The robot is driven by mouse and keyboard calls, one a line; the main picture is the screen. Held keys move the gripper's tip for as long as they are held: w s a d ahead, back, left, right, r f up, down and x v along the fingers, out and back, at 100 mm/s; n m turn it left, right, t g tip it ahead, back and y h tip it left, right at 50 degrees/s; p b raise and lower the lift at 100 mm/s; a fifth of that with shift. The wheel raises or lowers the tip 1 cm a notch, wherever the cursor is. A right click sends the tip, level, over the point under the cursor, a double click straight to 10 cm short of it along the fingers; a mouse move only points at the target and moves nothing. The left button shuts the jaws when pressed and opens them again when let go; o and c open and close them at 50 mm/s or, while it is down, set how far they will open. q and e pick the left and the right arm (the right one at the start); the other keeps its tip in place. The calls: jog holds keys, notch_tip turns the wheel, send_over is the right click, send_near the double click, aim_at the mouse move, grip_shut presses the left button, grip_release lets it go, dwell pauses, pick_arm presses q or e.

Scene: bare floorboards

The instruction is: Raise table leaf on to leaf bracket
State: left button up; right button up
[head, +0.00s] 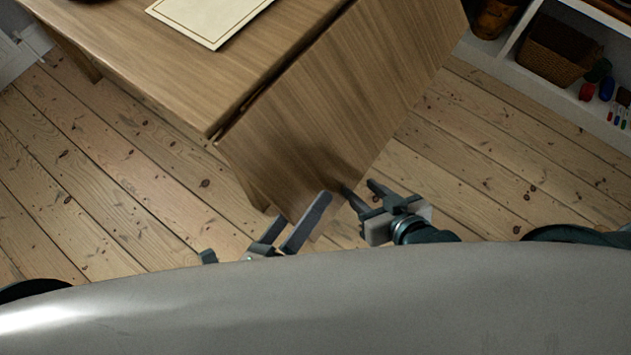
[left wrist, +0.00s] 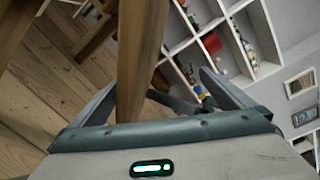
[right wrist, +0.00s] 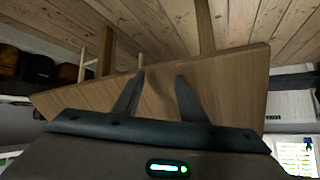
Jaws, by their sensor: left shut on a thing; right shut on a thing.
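The wooden table (head: 165,60) stands at the upper left of the head view. Its leaf (head: 330,110) slopes down from the table's right edge, tilted below the level of the top. My left gripper (head: 304,208) is shut on the leaf's near lower corner; the leaf shows edge-on between its fingers in the left wrist view (left wrist: 141,55). My right gripper (head: 358,186) is at the leaf's lower outer edge, shut on it. The right wrist view shows the broad face of the leaf (right wrist: 225,85) behind the fingers. I cannot make out the leaf bracket for certain.
A cream sheet (head: 210,15) lies on the tabletop. A white shelf unit (head: 535,65) with a wicker basket (head: 553,52) and small coloured items stands at the upper right. Bare floorboards (head: 490,165) are clear between the leaf and the shelf, and left of the table.

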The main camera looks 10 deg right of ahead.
jog(key=s+d+f+g+h+p, duration=0.3)
jog(key=s+d+f+g+p, duration=0.25)
jog(key=s+d+f, duration=0.2)
pick_arm(q)
notch_tip(320, 180, up, 14)
jog(key=s+d+n+h+p, duration=0.1)
jog(key=s+d+n+p, duration=0.1)
jog(key=n+p, duration=0.4)
jog(key=shift+s+d+r+p, duration=0.2)
jog(key=shift+d+p, duration=0.1)
jog(key=shift+p, duration=0.5)
pick_arm(e)
notch_tip(320, 180, down, 18)
jog(key=s+d+g, duration=0.1)
jog(key=s, duration=0.1)
jog(key=shift+s+d+f, duration=0.15)
jog(key=shift+d, duration=0.25)
pick_arm(q)
jog(key=shift+o, duration=0.3)
